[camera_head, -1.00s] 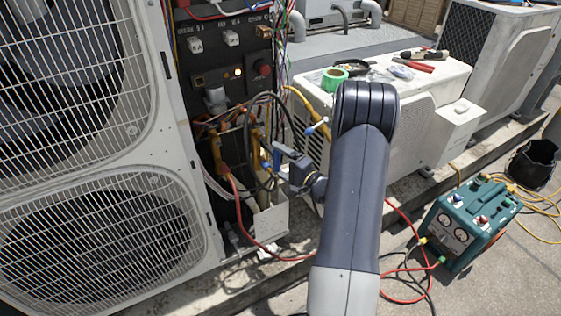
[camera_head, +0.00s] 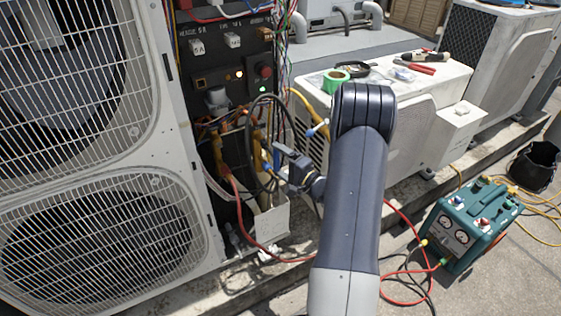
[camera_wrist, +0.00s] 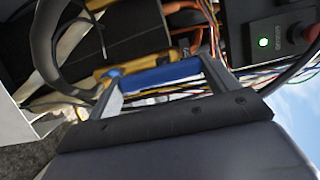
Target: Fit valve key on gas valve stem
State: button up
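My gripper (camera_head: 274,160) is at the open service bay of the condenser on the left, among its pipes and hoses. In the wrist view, the two fingers of my gripper (camera_wrist: 160,80) stand apart with a blue bar (camera_wrist: 160,75) spanning the gap. It appears to be the valve key's handle, held between them. Its lower end is hidden. Yellow fittings (camera_wrist: 100,75) and copper-orange pipework (camera_wrist: 190,42) lie close behind it. The gas valve stem cannot be made out, so I cannot tell whether the key touches it.
A black hose loop (camera_head: 262,98) and coloured wires crowd the bay. The condenser's grille (camera_head: 100,240) stands left. A white unit (camera_head: 410,120) with tools and green tape (camera_head: 334,80) on top is right. A teal recovery machine (camera_head: 470,225) with hoses stands on the ground.

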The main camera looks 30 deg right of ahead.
jog(key=o, duration=0.4)
jog(key=p+v, duration=0.1)
jog(key=v, duration=0.9)
jog(key=shift+s+d, duration=0.15)
jog(key=shift+s, duration=0.2)
jog(key=b+x, duration=0.1)
jog(key=x, duration=1)
jog(key=shift+s, duration=0.4)
jog(key=shift+s+d, duration=0.1)
